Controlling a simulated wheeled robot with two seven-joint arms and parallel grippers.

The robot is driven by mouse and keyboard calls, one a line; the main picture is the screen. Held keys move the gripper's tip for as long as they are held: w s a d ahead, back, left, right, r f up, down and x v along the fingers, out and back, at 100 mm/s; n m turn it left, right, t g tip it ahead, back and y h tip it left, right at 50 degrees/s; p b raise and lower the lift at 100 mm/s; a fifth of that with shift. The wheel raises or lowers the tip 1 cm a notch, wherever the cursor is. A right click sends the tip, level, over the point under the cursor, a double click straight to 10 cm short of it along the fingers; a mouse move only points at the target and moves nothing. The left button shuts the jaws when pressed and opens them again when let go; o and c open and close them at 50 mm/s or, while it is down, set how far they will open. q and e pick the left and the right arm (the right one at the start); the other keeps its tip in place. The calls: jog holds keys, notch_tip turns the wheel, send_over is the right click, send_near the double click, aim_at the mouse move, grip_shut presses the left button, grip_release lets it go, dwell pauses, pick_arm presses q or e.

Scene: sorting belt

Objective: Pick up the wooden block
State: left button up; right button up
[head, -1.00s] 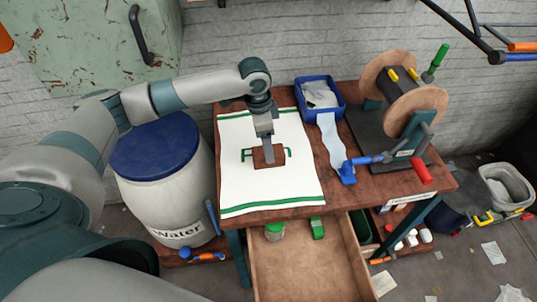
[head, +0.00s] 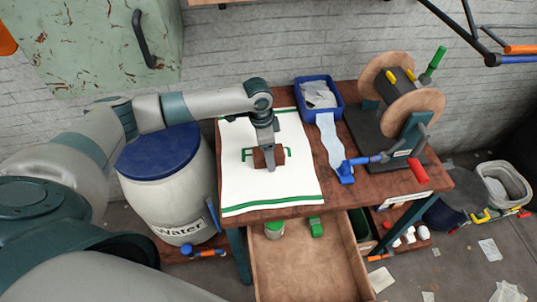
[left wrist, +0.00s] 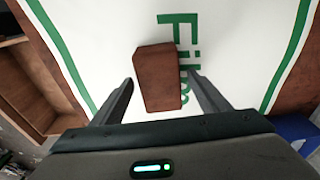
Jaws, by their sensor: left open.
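The wooden block (head: 259,159) is a reddish-brown brick lying on a white sheet with green stripes (head: 235,190) on the table. My left gripper (head: 271,168) is over the block in the head view and hides part of it. In the left wrist view the block (left wrist: 158,78) lies between the two open fingers of my left gripper (left wrist: 161,82), with a gap on each side. The block does not look clamped. My right gripper is not in view.
A spool device (head: 410,100) with wooden discs takes the table's right side. An open drawer (head: 310,275) juts out in front. A water barrel (head: 165,195) stands left.

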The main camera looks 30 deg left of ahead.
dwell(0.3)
pick_arm(q)
jog(key=c, duration=1.3)
jog(key=shift+r, duration=0.15)
jog(key=shift+r+b, duration=0.4)
jog(key=shift+r, duration=0.2)
notch_tip(320, 180, up, 2)
jog(key=shift+w+r+b, duration=0.1)
jog(key=shift+r+b, duration=0.1)
jog(key=shift+b, duration=0.35)
jog(key=shift+w+d+r+b, duration=0.7)
jog(key=shift+d+r, duration=0.5)
jog(key=shift+d, duration=0.6)
jog(key=shift+w+d+r+b, duration=0.45)
jog(key=shift+w+d+r, duration=0.3)
jog(key=shift+d+r, duration=0.75)
jog(key=shift+w+d+r+b, duration=0.6)
jog(key=shift+w+d+r, duration=0.25)
jog(key=shift+d, duration=1.25)
jog(key=shift+s, duration=0.1)
